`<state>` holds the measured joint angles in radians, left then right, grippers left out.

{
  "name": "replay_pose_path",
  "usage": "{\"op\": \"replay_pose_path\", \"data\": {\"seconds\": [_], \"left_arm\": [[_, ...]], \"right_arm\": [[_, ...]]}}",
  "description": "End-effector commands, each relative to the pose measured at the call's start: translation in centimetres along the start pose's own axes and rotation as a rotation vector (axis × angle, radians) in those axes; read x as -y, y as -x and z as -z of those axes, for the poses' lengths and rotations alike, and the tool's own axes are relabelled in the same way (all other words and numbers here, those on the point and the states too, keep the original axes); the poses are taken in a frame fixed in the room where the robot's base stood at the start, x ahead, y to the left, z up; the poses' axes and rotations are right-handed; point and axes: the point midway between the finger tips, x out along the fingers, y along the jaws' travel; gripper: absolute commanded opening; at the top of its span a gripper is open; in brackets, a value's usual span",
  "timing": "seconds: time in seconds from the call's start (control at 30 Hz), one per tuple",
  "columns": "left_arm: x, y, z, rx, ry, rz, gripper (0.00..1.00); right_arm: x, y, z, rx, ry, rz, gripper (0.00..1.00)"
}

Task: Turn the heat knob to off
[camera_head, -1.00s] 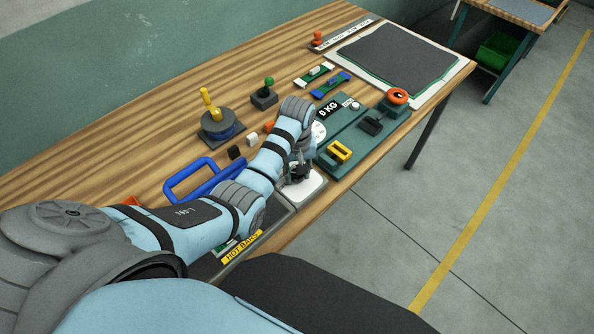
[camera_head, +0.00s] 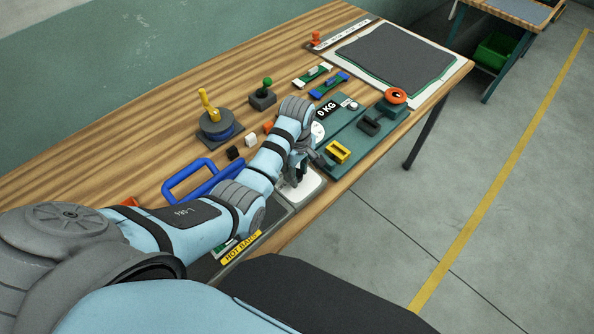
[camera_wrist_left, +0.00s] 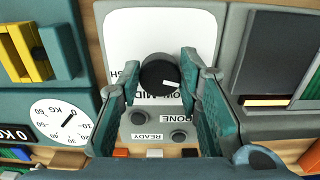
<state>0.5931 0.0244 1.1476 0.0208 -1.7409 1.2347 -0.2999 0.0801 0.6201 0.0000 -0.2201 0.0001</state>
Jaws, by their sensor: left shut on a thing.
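The heat knob (camera_wrist_left: 158,75) is a round black dial with a white pointer mark, on a white-and-grey panel (camera_wrist_left: 205,28) in the left wrist view. The pointer aims toward the lower right of that view. Printed labels sit below the knob, upside down and partly covered; LOW, MID, DONE and READY can be read. My left gripper (camera_wrist_left: 159,76) has one finger on each side of the knob and is shut on it. In the head view my left gripper (camera_head: 292,176) is over the panel (camera_head: 312,188), and the knob is hidden there. My right gripper is out of view.
A blue handle (camera_head: 190,178) and a grey tray labelled HOT BARS lie to the left. A yellow lever (camera_head: 209,103) and a green-topped joystick (camera_head: 267,83) stand behind.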

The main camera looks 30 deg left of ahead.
Motion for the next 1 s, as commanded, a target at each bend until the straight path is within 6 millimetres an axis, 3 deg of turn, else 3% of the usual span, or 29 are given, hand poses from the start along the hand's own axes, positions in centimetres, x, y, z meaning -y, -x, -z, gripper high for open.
{"op": "replay_pose_path", "data": {"seconds": [0.4,0.43,0.53,0.87,1.0], "left_arm": [[-0.2,0.3,0.2,-0.006,0.008,-0.009,0.04],[-0.2,0.3,0.2,-0.006,0.008,-0.009,0.37],[-0.2,0.2,0.2,-0.005,0.007,-0.007,0.52],[-0.1,0.3,0.1,-0.002,0.006,-0.004,0.52],[-0.2,2.6,0.1,-0.003,0.006,-0.007,0.52]], "right_arm": [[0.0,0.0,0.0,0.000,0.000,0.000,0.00],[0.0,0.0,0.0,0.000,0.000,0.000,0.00],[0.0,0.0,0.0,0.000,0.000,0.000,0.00],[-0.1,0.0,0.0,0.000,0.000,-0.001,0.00],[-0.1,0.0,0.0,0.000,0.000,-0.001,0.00]]}}
